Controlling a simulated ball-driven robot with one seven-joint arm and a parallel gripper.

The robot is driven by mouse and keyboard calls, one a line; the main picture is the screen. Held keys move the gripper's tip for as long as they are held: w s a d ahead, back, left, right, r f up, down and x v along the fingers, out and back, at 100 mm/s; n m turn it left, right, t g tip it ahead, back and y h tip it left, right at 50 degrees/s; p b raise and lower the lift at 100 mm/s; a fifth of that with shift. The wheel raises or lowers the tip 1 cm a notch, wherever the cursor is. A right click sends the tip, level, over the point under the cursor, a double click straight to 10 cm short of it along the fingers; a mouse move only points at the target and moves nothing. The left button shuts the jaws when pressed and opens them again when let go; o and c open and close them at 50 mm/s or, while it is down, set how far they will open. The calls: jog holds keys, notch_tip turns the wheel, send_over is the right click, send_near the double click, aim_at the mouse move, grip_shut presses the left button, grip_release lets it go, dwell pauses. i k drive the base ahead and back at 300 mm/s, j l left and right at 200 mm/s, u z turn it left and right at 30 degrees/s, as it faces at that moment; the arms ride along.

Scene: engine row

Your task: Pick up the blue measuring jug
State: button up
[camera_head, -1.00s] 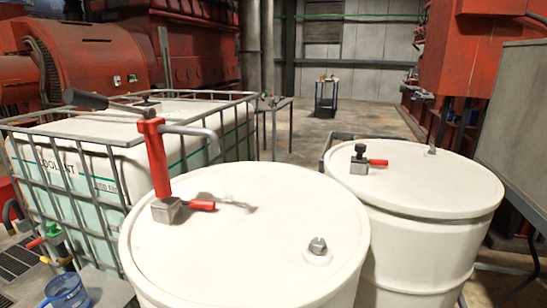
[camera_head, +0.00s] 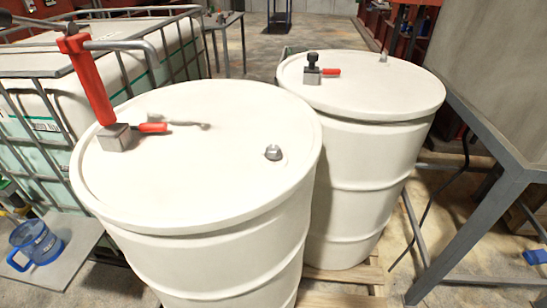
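The blue measuring jug (camera_head: 38,243) is see-through blue with a handle on its left side. It stands upright on a grey shelf or tray (camera_head: 66,262) at the lower left, in front of the caged coolant tank and left of the nearer white drum. Its contents cannot be made out. My gripper is not in view.
Two white drums (camera_head: 200,195) (camera_head: 370,150) stand on a wooden pallet (camera_head: 335,289). A red hand pump (camera_head: 90,80) is on the nearer one. The caged coolant tank (camera_head: 40,130) is behind left. A grey metal stand (camera_head: 500,180) is at right. A blue item (camera_head: 535,257) lies lower right.

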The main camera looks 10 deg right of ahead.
aim_at(33, 248)
jog(key=u, duration=1.35)
jog(key=i+j, duration=0.2)
jog(key=i, duration=0.2)
jog(key=i+j, duration=0.25)
jog(key=i, duration=0.2)
jog(key=i+j, duration=0.2)
jog(key=i, duration=0.2)
jog(key=i+j, duration=0.25)
jog(key=i, duration=0.15)
jog(key=i+j+z, duration=0.9)
jog(key=z, duration=0.4)
jog(key=i+j, duration=0.05)
